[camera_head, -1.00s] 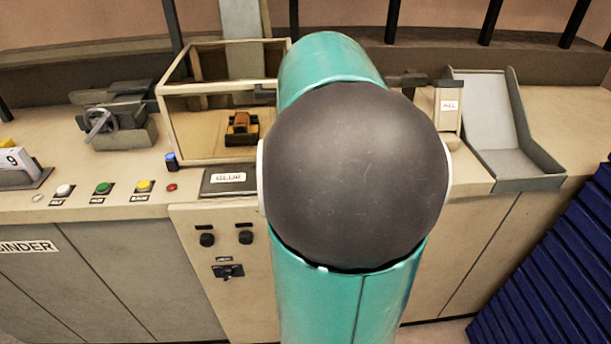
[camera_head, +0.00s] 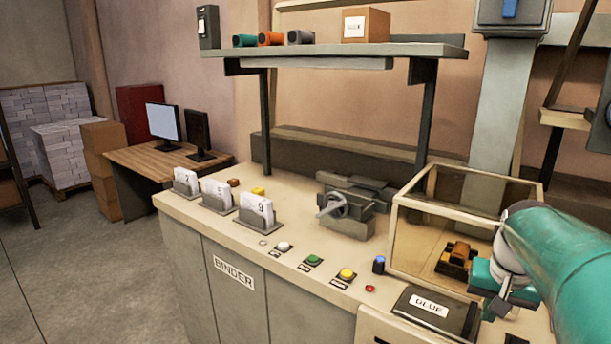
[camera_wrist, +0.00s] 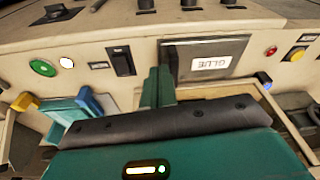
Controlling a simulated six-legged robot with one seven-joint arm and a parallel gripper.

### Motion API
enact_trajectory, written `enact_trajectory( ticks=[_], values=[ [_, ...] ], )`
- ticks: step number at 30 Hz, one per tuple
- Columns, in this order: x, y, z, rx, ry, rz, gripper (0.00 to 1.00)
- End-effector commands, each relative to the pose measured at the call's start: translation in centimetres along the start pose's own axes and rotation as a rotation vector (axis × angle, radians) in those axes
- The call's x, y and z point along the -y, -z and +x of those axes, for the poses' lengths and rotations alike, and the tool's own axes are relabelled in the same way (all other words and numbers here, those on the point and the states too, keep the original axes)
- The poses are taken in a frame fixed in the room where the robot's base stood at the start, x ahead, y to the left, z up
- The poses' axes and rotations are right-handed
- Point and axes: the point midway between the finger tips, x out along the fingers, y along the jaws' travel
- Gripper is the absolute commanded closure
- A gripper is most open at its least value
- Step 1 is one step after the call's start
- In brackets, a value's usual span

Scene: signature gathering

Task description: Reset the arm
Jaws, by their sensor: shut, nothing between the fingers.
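My teal arm enters the head view from the right edge and reaches down to the left over the binder's top. My gripper (camera_head: 494,306) is at its lower end, small and partly dark, just right of the black GLUE panel (camera_head: 435,312) and in front of the clear-sided box (camera_head: 418,240). In the wrist view my gripper's fingers (camera_wrist: 160,85) are shut together and hold nothing. The GLUE panel (camera_wrist: 232,72) lies beyond them with its label upside down.
Page stands (camera_head: 255,215), a grey hand-wheel clamp (camera_head: 347,208) and coloured buttons (camera_head: 314,260) line the binder top. A shelf (camera_head: 340,50) rises behind. A desk with monitors (camera_head: 165,122) stands at the left. The floor at the lower left is clear.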

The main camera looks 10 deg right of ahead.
Motion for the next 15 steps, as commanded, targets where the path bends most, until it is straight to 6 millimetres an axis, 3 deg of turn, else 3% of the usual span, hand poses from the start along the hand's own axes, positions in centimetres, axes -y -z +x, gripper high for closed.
enact_trajectory(
  ticks=[1, 6, 10, 15],
  values=[
    [3.0, -1.6, -0.8, -0.028, 0.023, -0.069, 1.0],
    [10.4, -7.6, -2.3, -0.104, 0.09, -0.271, 1.0],
    [14.4, -12.9, -2.8, -0.163, 0.139, -0.423, 1.0],
    [17.3, -18.8, -2.8, -0.227, 0.191, -0.58, 1.0]
  ],
)
